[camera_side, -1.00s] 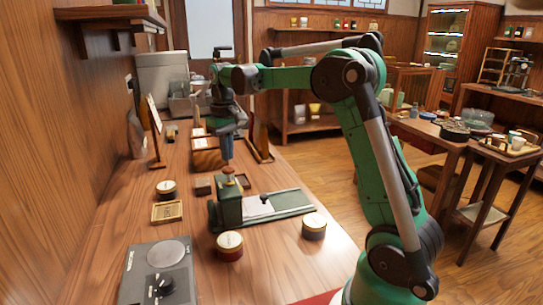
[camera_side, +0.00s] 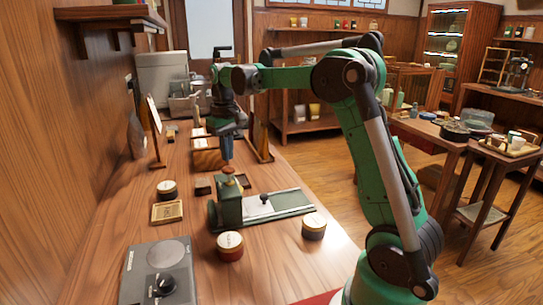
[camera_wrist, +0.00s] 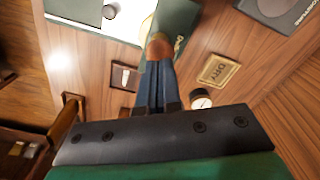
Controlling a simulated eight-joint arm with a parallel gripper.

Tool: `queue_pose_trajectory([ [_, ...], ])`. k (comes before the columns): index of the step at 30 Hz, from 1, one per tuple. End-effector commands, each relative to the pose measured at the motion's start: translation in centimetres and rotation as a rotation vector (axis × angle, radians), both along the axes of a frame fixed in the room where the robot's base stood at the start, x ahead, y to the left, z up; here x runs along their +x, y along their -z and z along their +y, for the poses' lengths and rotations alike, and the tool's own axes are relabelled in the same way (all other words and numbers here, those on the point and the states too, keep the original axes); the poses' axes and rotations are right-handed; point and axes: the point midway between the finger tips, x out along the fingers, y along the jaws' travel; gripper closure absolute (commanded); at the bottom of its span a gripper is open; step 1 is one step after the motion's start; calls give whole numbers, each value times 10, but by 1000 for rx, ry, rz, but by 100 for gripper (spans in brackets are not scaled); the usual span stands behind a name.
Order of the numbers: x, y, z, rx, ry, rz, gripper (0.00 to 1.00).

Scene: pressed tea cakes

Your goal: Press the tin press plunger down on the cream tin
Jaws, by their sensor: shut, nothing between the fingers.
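The green tin press (camera_side: 229,203) stands on the wooden bench, with a flat bed reaching right. Its plunger has a brown knob (camera_side: 228,170) on top, which also shows in the wrist view (camera_wrist: 159,47). My gripper (camera_side: 226,160) is shut and empty, pointing down just above the knob; I cannot tell whether it touches. In the wrist view its blue fingers (camera_wrist: 158,80) end at the knob. A pale plate with a black knob (camera_side: 264,199) lies on the press bed.
A red-sided tin (camera_side: 230,247) and a dark tin (camera_side: 314,227) stand in front of the press. Another tin (camera_side: 166,189) stands by a framed tray marked DRY (camera_side: 167,212). A grey device with a dial (camera_side: 158,275) sits at the front left. A wooden stand (camera_side: 262,142) is behind.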

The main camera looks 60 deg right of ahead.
Motion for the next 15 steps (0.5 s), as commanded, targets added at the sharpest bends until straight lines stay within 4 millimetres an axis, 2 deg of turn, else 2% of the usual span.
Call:
queue_pose_trajectory([
  [15, 0, 5, 0, 0, 0, 0, 100],
])
